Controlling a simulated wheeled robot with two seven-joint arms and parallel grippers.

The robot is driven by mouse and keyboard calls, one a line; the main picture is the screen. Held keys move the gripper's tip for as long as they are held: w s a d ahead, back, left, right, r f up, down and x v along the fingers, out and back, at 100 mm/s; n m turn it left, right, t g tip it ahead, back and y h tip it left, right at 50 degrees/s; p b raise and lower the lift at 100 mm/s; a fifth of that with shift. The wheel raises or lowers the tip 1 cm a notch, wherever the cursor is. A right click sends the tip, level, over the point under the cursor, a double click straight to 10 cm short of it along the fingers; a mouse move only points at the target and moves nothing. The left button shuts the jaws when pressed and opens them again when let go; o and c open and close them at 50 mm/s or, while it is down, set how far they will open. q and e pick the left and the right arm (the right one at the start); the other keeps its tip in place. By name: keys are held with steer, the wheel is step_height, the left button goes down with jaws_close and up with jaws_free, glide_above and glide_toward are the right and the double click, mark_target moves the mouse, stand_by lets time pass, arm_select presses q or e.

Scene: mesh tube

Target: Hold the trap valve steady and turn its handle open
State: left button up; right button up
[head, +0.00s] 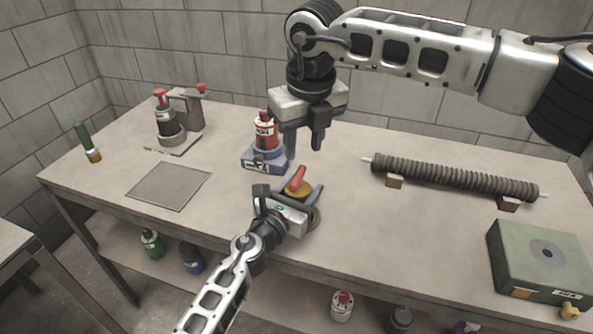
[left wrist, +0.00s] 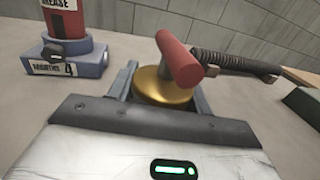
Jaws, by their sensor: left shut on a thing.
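The trap valve has a brass body (head: 297,190) and a red handle (head: 298,178), and stands on the table near its front edge. In the left wrist view, the brass cap (left wrist: 160,90) sits between my fingers, with the red handle (left wrist: 180,60) on top. My left gripper (head: 292,196) is shut on the valve body from the front; its lower part is mostly hidden. My right gripper (head: 304,140) hangs above and behind the valve, fingers pointing down, open and empty, apart from the handle.
A red grease bottle (head: 265,130) on a blue base (head: 264,158) stands behind the valve to the left. A ribbed dark tube (head: 455,176) lies on small blocks at right. A green box (head: 540,262) stands at front right. A flat grey plate (head: 168,185) lies at left.

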mark_target(297, 175)
steer(key=w+f+m, duration=0.1)
steer(key=f+m, duration=0.2)
steer(key=w+a+f+m+t+h, duration=0.1)
steer(key=f+m, duration=0.2)
steer(key=f+m+t+h, duration=0.1)
steer(key=f+m, duration=0.2)
steer(key=shift+w+a, duration=0.15)
steer(key=shift+w, duration=0.25)
stand_by(0.4)
steer(key=shift+r, duration=0.1)
jaws_close()
